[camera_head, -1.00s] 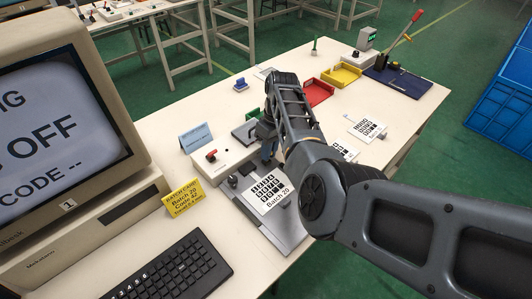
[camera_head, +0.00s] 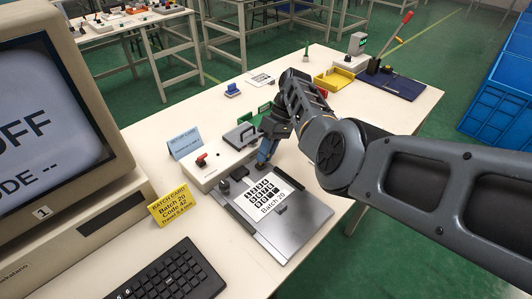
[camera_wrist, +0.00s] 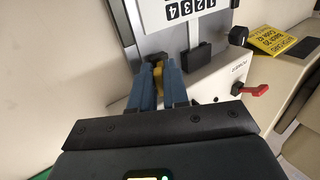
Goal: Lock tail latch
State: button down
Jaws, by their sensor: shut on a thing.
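A silver metal plate (camera_head: 292,222) lies on the table with a white keypad film (camera_head: 262,196) reading "Batch 20" on it. The film also shows at the top of the wrist view (camera_wrist: 185,10). My gripper (camera_head: 263,163) is at the plate's far edge, beside the film. In the wrist view, its blue fingers (camera_wrist: 158,70) are shut on a small brass-yellow part (camera_wrist: 158,75), apparently the tail latch, mostly hidden between them. A dark block sits at the plate edge just beyond the fingertips. A black block (camera_wrist: 197,57) sits beside it on the same edge.
A white control box (camera_head: 210,172) with a red lever (camera_head: 201,159) stands behind the plate. A yellow batch card (camera_head: 171,209) reads "Code 42". The monitor (camera_head: 60,110) and keyboard (camera_head: 170,276) are at left. A yellow tray (camera_head: 335,79) lies farther back.

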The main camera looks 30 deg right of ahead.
jog(key=c, duration=1.2)
grip_release()
jog(key=v, duration=0.7)
jog(key=shift+d+r, duration=0.2)
jog(key=shift+r, duration=0.15)
